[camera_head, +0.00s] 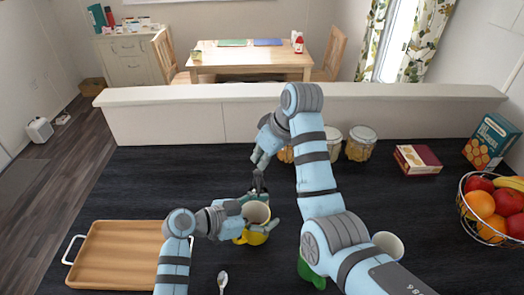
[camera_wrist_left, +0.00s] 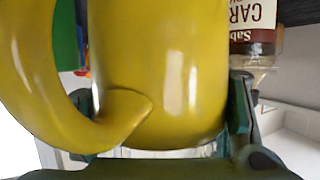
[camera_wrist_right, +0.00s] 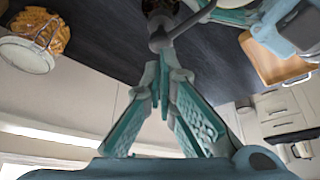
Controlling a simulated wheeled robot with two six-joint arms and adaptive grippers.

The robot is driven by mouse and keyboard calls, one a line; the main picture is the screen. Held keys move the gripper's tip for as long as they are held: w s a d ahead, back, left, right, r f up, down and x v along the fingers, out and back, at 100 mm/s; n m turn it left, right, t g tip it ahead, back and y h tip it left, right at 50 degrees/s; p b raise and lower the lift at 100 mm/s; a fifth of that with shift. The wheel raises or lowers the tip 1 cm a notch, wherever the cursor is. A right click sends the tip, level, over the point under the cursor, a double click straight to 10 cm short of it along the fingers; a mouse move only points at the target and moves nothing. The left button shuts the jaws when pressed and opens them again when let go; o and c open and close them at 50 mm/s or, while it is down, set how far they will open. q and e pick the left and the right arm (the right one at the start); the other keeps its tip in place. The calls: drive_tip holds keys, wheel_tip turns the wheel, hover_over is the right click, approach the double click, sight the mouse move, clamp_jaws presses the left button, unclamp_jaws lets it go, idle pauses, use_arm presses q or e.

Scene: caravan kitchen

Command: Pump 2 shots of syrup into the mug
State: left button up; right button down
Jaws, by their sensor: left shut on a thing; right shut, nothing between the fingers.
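The yellow mug (camera_head: 259,237), white inside, is upright over the dark counter, held by my left gripper (camera_head: 257,216). In the left wrist view the mug (camera_wrist_left: 160,75) fills the space between the fingers, its handle at the left. The syrup bottle's dark pump head (camera_head: 258,182) shows just behind the mug; its body is mostly hidden. Part of its label (camera_wrist_left: 252,14) shows in the left wrist view. My right gripper (camera_head: 259,163) is shut and empty, just above the pump head. In the right wrist view the pump nozzle (camera_wrist_right: 165,38) lies just beyond the fingertips; contact is unclear.
A wooden tray (camera_head: 120,255) and a spoon (camera_head: 222,281) lie at the left. Canisters (camera_head: 360,144) stand behind my right arm. A white cup (camera_head: 388,245) and a green object (camera_head: 310,272) are beside that arm. A fruit basket (camera_head: 490,215) and boxes (camera_head: 417,159) are at right.

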sight(261, 173)
drive_tip(key=shift+f, duration=0.1)
drive_tip(key=shift+f, duration=1.35)
use_arm(q)
drive_tip(key=shift+s+r, duration=0.1)
use_arm(e)
drive_tip(key=shift+s+f, duration=0.1)
drive_tip(key=shift+f, duration=0.65)
drive_tip(key=shift+r, duration=3.55)
